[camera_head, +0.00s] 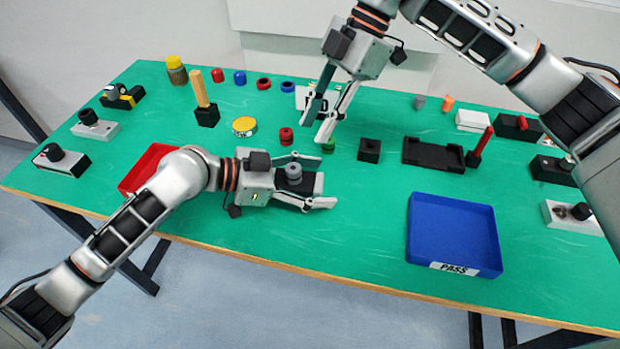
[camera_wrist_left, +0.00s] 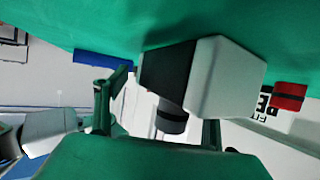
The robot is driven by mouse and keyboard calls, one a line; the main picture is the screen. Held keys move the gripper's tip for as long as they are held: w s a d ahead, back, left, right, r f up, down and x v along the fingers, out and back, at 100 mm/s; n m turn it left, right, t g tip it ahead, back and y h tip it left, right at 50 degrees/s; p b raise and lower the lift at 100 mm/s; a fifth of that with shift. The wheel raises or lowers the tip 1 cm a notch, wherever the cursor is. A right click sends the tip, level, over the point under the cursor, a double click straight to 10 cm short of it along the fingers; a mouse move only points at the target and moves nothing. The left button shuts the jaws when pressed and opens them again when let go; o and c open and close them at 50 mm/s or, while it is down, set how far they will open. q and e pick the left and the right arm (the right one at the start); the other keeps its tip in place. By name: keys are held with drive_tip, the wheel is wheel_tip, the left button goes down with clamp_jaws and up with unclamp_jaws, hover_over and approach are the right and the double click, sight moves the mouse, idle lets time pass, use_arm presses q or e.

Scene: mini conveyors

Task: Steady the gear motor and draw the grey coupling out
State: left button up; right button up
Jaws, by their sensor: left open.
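The gear motor (camera_head: 311,188) is a dark and light block standing near the front middle of the table, with the grey coupling (camera_head: 294,172) upright on top. My left gripper (camera_head: 322,181) is open, with one finger on each side of the motor; whether they touch it I cannot tell. In the left wrist view the motor (camera_wrist_left: 222,78) shows its dark and white parts, and the coupling (camera_wrist_left: 172,118) hangs between the fingers in that upturned picture. My right gripper (camera_head: 318,124) is open and empty, pointing down above the table behind the motor.
A blue PASS tray (camera_head: 453,201) lies to the right; a red tray (camera_head: 142,171) lies partly behind my left arm. A green ring (camera_head: 328,147), a red ring piece (camera_head: 286,136) and a black block (camera_head: 369,149) stand behind the motor. Green table between motor and blue tray is clear.

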use_arm(q)
drive_tip(key=c, duration=1.7)
drive_tip(key=shift+c, duration=0.4)
drive_tip(key=shift+f, duration=0.3)
